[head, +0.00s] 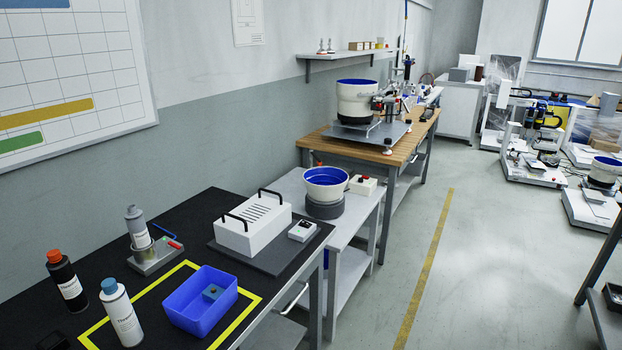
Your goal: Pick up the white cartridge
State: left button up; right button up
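A white cartridge (122,318) with a blue-grey cap and dark lettering stands upright on the black table mat at the lower left. It stands at the left part of a yellow marked outline, left of a blue bin (203,318). A black cartridge (68,285) with an orange cap stands behind it to the left. A light grey cartridge (138,232) is upright in a metal holder (155,256) farther back. Neither of my grippers is in view.
A bowl feeder (326,186) is on the adjoining bench. A dark object (52,342) is cut off at the bottom left.

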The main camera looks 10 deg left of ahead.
aim_at(119, 310)
jog(key=k+l+u, duration=0.1)
jog(key=u, duration=0.3)
jog(key=k+l+u, duration=0.15)
jog(key=u, duration=0.25)
jog(key=i+u, duration=0.1)
jog(key=u, duration=0.2)
jog(key=i+j+u, duration=0.1)
jog(key=u, duration=0.2)
jog(key=k+l+u, duration=0.1)
jog(key=k+l, duration=0.15)
jog(key=l, duration=0.15)
jog(key=i+l+u, duration=0.1)
jog(key=l, duration=0.25)
jog(key=i+l, duration=0.2)
jog(key=l, duration=0.15)
jog(key=u, duration=0.05)
